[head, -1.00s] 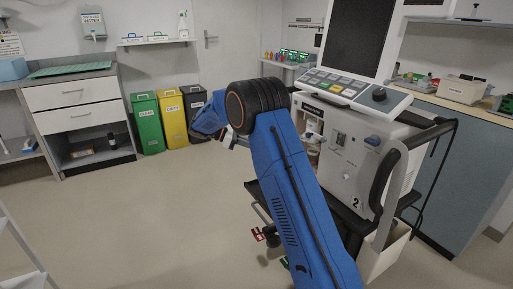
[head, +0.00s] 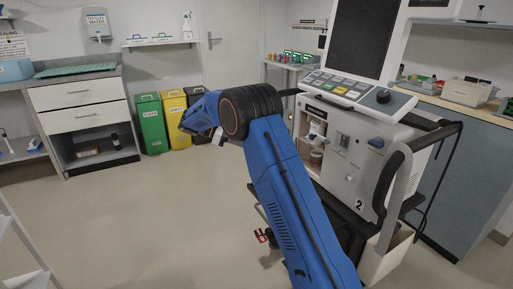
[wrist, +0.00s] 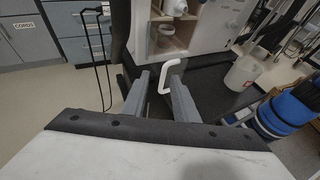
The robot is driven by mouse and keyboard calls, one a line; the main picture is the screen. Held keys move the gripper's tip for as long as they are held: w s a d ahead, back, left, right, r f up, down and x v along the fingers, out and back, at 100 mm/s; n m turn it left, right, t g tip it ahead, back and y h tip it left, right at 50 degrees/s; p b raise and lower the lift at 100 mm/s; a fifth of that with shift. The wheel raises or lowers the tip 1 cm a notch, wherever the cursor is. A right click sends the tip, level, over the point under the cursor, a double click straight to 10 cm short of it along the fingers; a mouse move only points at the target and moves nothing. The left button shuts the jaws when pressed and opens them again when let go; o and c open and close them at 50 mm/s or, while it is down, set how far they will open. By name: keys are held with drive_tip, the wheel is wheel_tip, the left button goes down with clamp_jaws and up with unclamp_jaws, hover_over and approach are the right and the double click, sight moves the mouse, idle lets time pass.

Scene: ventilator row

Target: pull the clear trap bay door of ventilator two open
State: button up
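Ventilator two (head: 345,170), marked with a 2, stands right of my arm in the head view; it also shows at the top of the wrist view (wrist: 211,28). Its trap bay (head: 312,140) faces left, with white parts and a cup inside. A white C-shaped handle (wrist: 172,74) shows just beyond my fingertips in the wrist view. The clear door panel is hard to make out, and I cannot tell whether it is ajar. My gripper (wrist: 158,82) is open, its two fingers apart, with nothing clearly held. In the head view the fingers are mostly hidden.
Green (head: 150,123) and yellow (head: 175,118) bins stand at the back, left of the ventilator. A drawer cabinet (head: 85,120) is at the left. The floor at left is clear.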

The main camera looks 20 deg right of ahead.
drive_tip(key=v, duration=0.6)
drive_tip(key=shift+a, duration=0.15)
drive_tip(key=shift+r, duration=0.1)
drive_tip(key=s+d+r+m+t+y, duration=0.1)
drive_tip(key=s+d+r+m+y, duration=0.15)
drive_tip(key=s, duration=0.65)
drive_tip(key=s+d+r+m+t+y, duration=0.1)
drive_tip(key=s+d+r+y, duration=0.15)
drive_tip(key=s, duration=0.65)
drive_tip(key=s+d+r+m+t+y, duration=0.15)
drive_tip(key=s+r, duration=0.25)
drive_tip(key=s, duration=0.5)
drive_tip(key=s+a+f+m+t+y, duration=0.1)
drive_tip(key=s+f+m+t+y, duration=0.1)
drive_tip(key=s, duration=0.7)
drive_tip(key=s+a+f+m+t+y, duration=0.1)
drive_tip(key=s+f+m, duration=0.3)
drive_tip(key=s, duration=0.5)
drive_tip(key=s+a+f+m+t+y, duration=0.2)
drive_tip(key=s+f+m+t+y, duration=0.1)
drive_tip(key=s, duration=0.6)
drive_tip(key=shift+f, duration=0.35)
drive_tip(key=shift+d, duration=0.1)
